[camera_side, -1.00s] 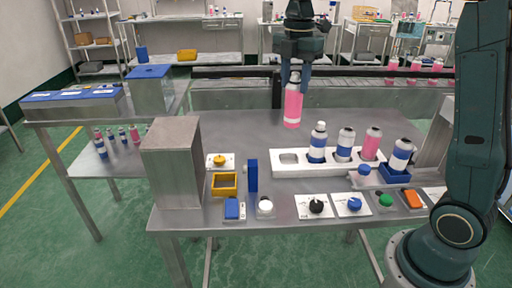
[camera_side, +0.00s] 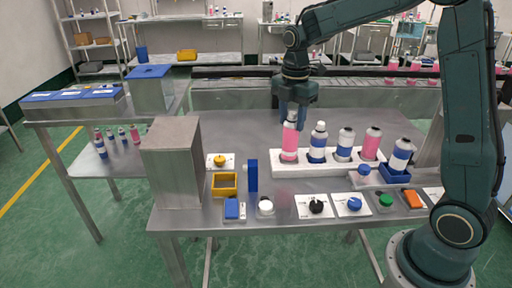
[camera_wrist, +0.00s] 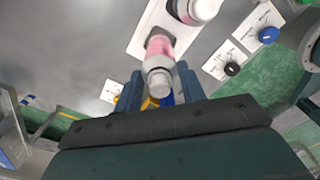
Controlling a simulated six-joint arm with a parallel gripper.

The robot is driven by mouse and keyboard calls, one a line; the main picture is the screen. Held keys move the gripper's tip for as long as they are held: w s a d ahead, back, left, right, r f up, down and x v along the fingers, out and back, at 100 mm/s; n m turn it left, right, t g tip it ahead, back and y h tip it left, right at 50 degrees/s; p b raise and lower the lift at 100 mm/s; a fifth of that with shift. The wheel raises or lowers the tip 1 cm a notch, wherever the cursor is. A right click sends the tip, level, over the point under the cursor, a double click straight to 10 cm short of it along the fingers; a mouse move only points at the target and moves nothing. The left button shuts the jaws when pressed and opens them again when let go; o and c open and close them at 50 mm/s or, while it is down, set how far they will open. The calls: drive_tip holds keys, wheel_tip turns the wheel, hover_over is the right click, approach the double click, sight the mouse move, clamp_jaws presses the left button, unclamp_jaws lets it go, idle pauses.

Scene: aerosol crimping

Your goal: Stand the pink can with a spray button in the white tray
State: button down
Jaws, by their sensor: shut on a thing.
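The pink can (camera_side: 289,143) with a pale top stands upright at the left-end slot of the white tray (camera_side: 337,168). My gripper (camera_side: 292,116) is above it, shut on its upper part. In the wrist view the can (camera_wrist: 159,50) lies between my two fingers (camera_wrist: 160,88), with its pale top toward the camera. The tray (camera_wrist: 146,32) shows beneath it. Whether the can's base rests fully on the slot floor is hidden by the tray rim.
Blue-and-white cans (camera_side: 317,143) and another pink can (camera_side: 371,143) stand in the tray to the right. A blue holder (camera_side: 394,176) with a can is at the right end. A blue upright block (camera_side: 252,175) stands left of the tray. Knobs and buttons (camera_side: 316,206) line the front.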

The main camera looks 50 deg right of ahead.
drive_tip(key=shift+f, duration=1.6)
drive_tip(key=c, duration=0.8)
unclamp_jaws()
drive_tip(key=shift+c, duration=0.2)
wheel_tip(320, 180, up, 12)
drive_tip(key=shift+r, duration=0.15)
